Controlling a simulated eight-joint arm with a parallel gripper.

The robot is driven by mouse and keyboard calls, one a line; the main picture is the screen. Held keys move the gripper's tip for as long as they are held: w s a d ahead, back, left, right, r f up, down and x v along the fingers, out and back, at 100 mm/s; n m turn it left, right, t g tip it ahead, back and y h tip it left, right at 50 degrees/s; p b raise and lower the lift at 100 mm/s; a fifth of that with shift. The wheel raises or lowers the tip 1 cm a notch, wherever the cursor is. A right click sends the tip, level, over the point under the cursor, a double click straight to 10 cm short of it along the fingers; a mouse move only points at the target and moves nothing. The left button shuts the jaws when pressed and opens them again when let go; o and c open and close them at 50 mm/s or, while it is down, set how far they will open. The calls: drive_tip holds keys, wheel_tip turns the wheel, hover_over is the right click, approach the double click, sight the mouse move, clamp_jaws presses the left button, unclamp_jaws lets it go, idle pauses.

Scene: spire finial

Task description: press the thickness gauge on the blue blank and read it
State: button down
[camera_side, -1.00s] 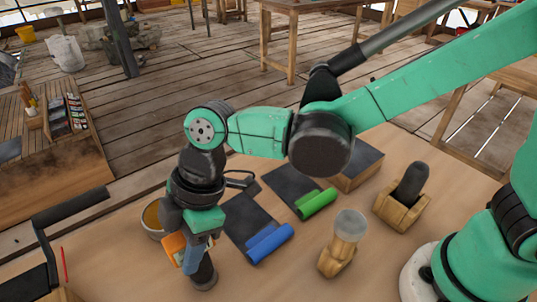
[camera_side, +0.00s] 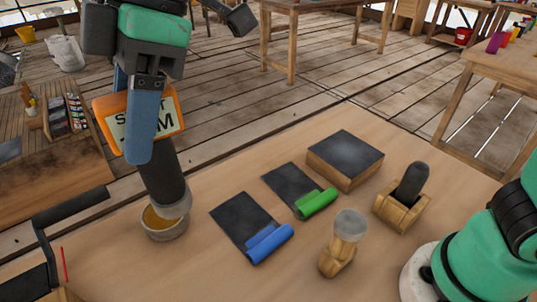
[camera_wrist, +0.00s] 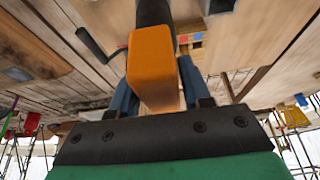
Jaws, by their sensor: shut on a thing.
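My gripper (camera_side: 140,145), with blue fingers, is shut on the orange thickness gauge (camera_side: 172,105). The gauge's pale screen faces the side camera; a finger covers part of its dark lettering. Its dark barrel (camera_side: 163,178) points down, slightly tilted, with a grey foot that overlaps a small round tin (camera_side: 167,235) in the picture; I cannot tell if they touch. The orange gauge body (camera_wrist: 152,60) also shows between the fingers in the wrist view. The blue blank (camera_side: 270,243) lies on the near end of a dark mat (camera_side: 240,217), right of the gauge and apart from it.
A green roll (camera_side: 317,203) lies on a second dark mat (camera_side: 288,185). Behind is a wooden block (camera_side: 345,160) with a dark top. Two wooden stands, one with a pale round top (camera_side: 350,225) and one with a dark grip (camera_side: 411,182), stand at right. A black bracket (camera_side: 70,205) is at left.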

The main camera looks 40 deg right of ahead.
drive_tip(key=shift+r, duration=0.45)
drive_tip(key=shift+w+d, duration=0.15)
drive_tip(key=shift+w, duration=0.1)
drive_tip(key=w+d+f+m+t, duration=0.1)
drive_tip(key=w+d+f+m, duration=0.1)
drive_tip(key=d+f, duration=0.3)
drive_tip(key=w+d+f+m, duration=0.2)
drive_tip(key=w+d+f, duration=0.2)
drive_tip(key=f, duration=0.7)
drive_tip(key=shift+d+t, duration=0.4)
drive_tip(key=shift+d, duration=0.45)
drive_tip(key=shift+f, duration=0.3)
drive_tip(key=shift+f, duration=1.2)
